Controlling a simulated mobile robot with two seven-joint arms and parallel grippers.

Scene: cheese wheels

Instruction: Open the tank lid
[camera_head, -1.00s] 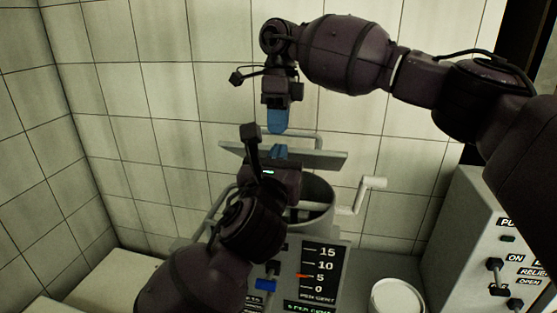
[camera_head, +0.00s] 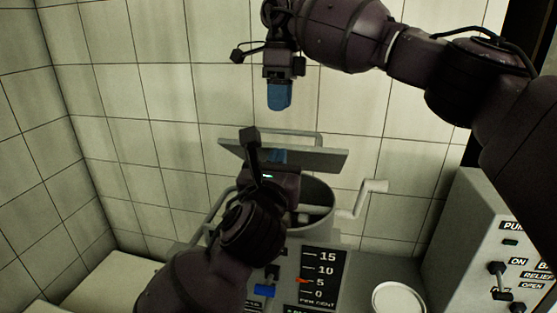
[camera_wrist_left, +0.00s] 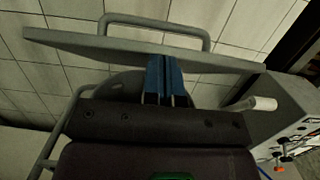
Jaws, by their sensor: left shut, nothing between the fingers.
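The tank (camera_head: 318,218) is a grey round vessel with its mouth partly showing. Its flat grey lid (camera_head: 320,159) stands raised and tilted behind the mouth, with a bar handle (camera_head: 300,133) on its far side. My left gripper (camera_head: 277,156) is shut and empty at the lid's near face; its blue fingertips also show in the left wrist view (camera_wrist_left: 165,75), overlapping the lid (camera_wrist_left: 215,61). I cannot tell whether they touch it. My right gripper (camera_head: 279,96) hangs above the lid, clear of the handle; its blue fingers look like one block, so its opening is unclear.
A crank handle (camera_head: 368,190) sticks out right of the tank. A scale panel (camera_head: 320,275) is on the tank's front. A white round container (camera_head: 398,298) stands at front right. A control box (camera_head: 480,245) stands at the right. Tiled walls close off the back and left.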

